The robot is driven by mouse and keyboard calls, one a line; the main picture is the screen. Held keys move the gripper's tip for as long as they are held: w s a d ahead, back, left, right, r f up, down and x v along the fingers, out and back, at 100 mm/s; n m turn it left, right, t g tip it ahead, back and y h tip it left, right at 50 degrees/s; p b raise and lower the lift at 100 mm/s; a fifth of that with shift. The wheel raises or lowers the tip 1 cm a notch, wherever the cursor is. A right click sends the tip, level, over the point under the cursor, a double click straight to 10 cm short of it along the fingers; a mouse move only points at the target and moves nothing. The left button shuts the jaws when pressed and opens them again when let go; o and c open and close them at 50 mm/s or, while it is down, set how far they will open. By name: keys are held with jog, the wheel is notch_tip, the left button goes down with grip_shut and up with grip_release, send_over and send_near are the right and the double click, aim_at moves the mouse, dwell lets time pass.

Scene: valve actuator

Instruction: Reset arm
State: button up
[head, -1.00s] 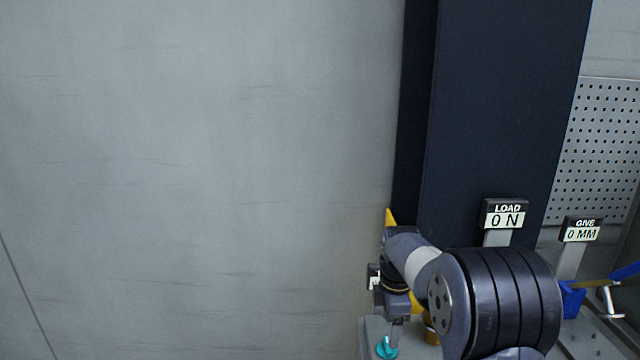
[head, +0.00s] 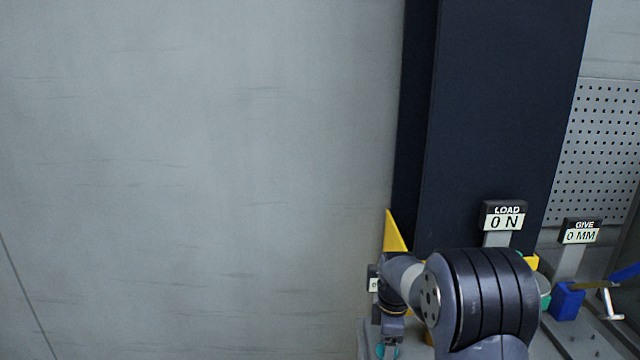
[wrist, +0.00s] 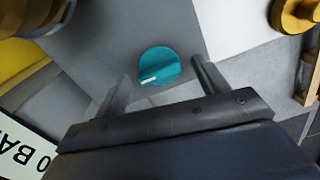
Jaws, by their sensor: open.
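My gripper (wrist: 160,88) is open, with a teal knob (wrist: 159,66) showing between and just beyond its two fingers in the wrist view. The knob is round with a white pointer mark and sits on a grey surface. I cannot tell whether the fingers touch it; they look apart from it on both sides. In the head view the knob (head: 387,350) shows at the bottom edge, partly hidden behind my gripper. My arm covers much of the bench there.
A display reading LOAD 0 N (head: 504,215) and one reading GIVE 0 MM (head: 580,231) stand behind my arm. A blue block (head: 567,301) is at the right. A dark column (head: 500,110) rises behind. A sign with "0 BA" (wrist: 25,150) and yellow parts (wrist: 298,14) flank the gripper.

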jog(key=m, duration=1.1)
jog(key=shift+m, duration=0.3)
jog(key=m, duration=0.5)
jog(key=shift+m+p, duration=0.3)
jog(key=shift+m, duration=2.7)
